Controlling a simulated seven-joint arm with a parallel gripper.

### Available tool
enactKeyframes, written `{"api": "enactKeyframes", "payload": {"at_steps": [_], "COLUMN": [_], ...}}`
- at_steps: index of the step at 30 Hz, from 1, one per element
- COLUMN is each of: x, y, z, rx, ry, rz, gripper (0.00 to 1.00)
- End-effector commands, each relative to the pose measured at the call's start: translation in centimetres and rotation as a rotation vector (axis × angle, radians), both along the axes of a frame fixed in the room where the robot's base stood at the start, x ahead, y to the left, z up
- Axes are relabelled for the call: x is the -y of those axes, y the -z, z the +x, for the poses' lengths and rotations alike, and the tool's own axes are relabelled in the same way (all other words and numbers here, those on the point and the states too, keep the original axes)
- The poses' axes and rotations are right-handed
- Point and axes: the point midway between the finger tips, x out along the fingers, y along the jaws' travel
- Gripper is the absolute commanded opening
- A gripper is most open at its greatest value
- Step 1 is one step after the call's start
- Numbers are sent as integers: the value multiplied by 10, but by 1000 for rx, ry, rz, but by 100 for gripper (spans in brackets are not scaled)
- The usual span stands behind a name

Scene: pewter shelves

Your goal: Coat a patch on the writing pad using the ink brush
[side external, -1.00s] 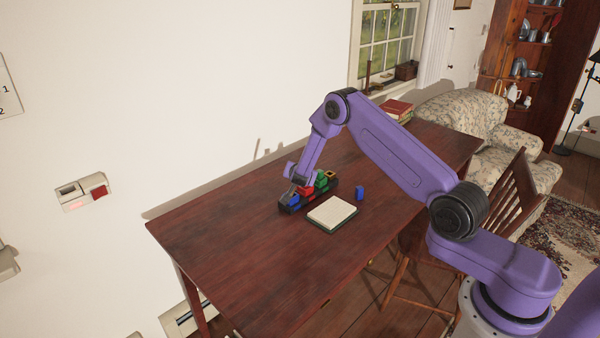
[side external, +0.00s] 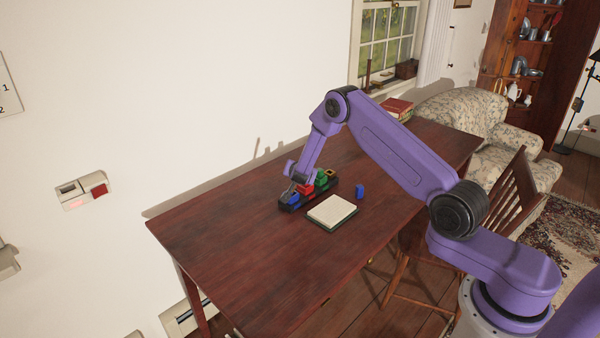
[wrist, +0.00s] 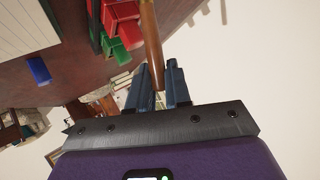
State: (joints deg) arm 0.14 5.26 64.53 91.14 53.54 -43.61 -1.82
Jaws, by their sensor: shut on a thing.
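The writing pad (side external: 332,210) is a cream pad with a dark green edge, lying flat on the table; its lined page (wrist: 25,25) shows at the upper left of the wrist view. My gripper (wrist: 160,78) is shut on the brown handle of the ink brush (wrist: 151,40), which runs up between the fingers and out of the top of the wrist view. The brush tip is out of that view. In the side view my gripper (side external: 296,186) is low over the near end of the black tray, left of the pad.
The black tray (side external: 282,208) holds blue, red and green blocks. A loose blue block (side external: 360,191) stands right of the pad. Red books (side external: 396,108) lie at the table's far end. A wooden chair (side external: 513,195) stands at the right. The table's left part is clear.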

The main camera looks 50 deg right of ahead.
Motion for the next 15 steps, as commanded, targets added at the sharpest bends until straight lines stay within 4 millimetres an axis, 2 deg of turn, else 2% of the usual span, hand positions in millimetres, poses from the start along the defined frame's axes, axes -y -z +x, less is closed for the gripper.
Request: {"api": "enactKeyframes", "payload": {"at_steps": [15], "x": [0], "y": [-38], "z": [1], "rx": [4], "ry": [0], "rz": [-1], "gripper": [0]}}
